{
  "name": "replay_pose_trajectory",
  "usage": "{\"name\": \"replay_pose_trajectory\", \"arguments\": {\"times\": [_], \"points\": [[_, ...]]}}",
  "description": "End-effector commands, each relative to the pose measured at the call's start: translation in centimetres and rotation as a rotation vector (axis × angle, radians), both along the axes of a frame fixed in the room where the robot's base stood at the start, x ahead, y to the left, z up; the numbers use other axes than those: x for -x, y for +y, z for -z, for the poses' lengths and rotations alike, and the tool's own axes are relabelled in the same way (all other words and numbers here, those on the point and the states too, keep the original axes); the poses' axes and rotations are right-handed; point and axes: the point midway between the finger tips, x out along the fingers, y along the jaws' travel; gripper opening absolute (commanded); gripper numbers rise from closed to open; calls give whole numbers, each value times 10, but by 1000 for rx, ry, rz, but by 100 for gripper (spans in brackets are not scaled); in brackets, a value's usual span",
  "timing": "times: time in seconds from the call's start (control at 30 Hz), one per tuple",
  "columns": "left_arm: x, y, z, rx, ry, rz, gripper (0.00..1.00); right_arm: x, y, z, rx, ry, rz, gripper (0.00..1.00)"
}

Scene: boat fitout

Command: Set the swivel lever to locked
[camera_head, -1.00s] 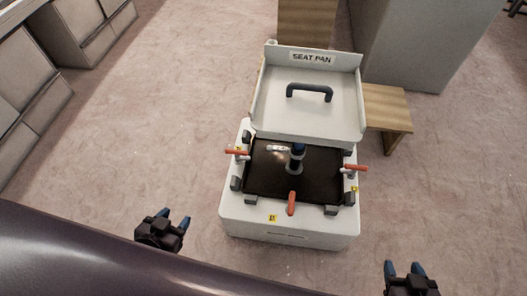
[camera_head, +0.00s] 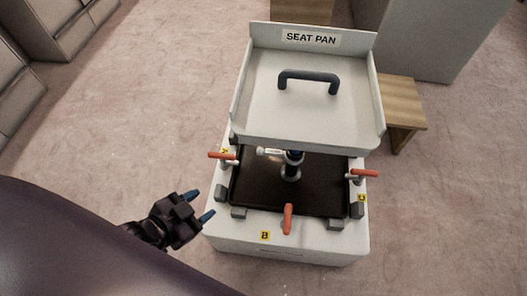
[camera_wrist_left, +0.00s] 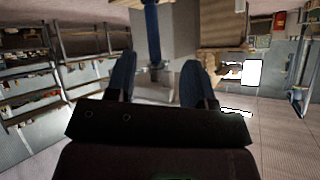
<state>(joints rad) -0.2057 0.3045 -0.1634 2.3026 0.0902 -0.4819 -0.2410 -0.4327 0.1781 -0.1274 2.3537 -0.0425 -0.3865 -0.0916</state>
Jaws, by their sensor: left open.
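A white box-shaped base (camera_head: 225,234) carries a dark recessed plate (camera_head: 325,192) with a short dark post (camera_head: 291,172) at its middle. A small pale lever-like piece (camera_head: 270,152) sticks out left from the post's top. Orange-handled levers stand at the left edge (camera_head: 221,156), front edge (camera_head: 287,219) and right edge (camera_head: 361,174). I cannot tell which one is the swivel lever or read its setting. My left gripper (camera_head: 200,206) is open and empty, left of the base's front left corner, apart from it; its blue fingers also show in the left wrist view (camera_wrist_left: 158,66). My right gripper is out of view.
A white tray labelled SEAT PAN (camera_head: 262,100), with a dark handle (camera_head: 308,80), sits over the base's back part and partly hides the plate. Yellow letter tags sit near the levers. A wooden stool (camera_head: 405,107) stands right. Carpet is clear at left.

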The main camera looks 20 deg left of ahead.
Motion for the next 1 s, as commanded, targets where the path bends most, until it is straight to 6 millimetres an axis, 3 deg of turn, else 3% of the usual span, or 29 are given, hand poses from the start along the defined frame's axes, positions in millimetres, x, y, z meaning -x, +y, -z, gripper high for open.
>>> {"name": "replay_pose_trajectory", "arguments": {"times": [0.03,0.1,0.3,0.5,0.73,1.0], "points": [[-18,-9,-6,-2,-23,51,48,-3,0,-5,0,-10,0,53],[-32,-27,2,14,-16,124,48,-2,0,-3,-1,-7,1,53],[-63,-82,32,56,39,348,48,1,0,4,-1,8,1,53],[-91,-110,59,22,110,543,48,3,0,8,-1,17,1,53],[-132,-104,87,-91,208,701,48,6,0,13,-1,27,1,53],[-193,-57,100,-256,317,764,48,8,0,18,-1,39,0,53]]}}
